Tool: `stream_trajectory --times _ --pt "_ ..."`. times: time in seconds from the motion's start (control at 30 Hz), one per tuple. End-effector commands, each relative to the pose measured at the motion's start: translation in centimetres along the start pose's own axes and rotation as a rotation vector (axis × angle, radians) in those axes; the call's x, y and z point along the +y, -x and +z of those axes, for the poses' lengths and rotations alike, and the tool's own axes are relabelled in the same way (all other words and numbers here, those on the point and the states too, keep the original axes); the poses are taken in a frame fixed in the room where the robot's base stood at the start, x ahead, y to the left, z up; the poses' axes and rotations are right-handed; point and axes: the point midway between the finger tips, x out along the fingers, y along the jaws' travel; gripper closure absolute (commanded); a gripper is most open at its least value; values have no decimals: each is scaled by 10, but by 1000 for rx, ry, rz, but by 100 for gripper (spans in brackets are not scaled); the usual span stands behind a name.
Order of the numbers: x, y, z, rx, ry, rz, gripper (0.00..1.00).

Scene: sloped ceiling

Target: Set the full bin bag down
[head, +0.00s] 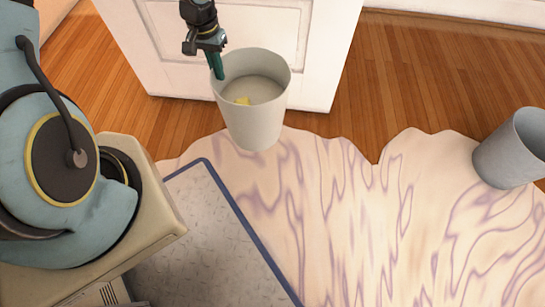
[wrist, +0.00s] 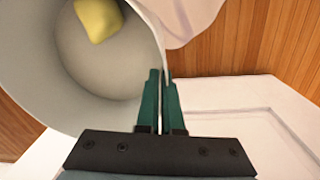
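A pale grey bin (head: 257,122) stands upright or hangs just above the floor in front of a white panelled surface; I cannot tell which. A small yellow item (head: 243,101) lies inside it. No separate bag shows. My gripper (head: 216,66) points down at the bin's back left rim. In the wrist view the teal fingers (wrist: 161,85) are close together with the bin's wall (wrist: 145,30) between their tips. The yellow item (wrist: 98,19) also shows there on the bin's bottom.
A second grey bin (head: 512,150) stands at the right on the cream and purple rug (head: 340,220). Wooden floor (head: 420,80) lies behind the rug. The rug between the bins is clear.

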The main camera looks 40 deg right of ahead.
Motion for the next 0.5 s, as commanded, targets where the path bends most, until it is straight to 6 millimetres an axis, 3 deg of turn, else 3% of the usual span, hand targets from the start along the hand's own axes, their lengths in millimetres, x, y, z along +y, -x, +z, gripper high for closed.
stream_trajectory --times 0.03,0.2,0.5 --pt "14 -10 -2 -2 -35 3 100" --pt "45 -24 -3 -6 -115 8 100" --pt "62 -46 -3 -11 -159 10 100"
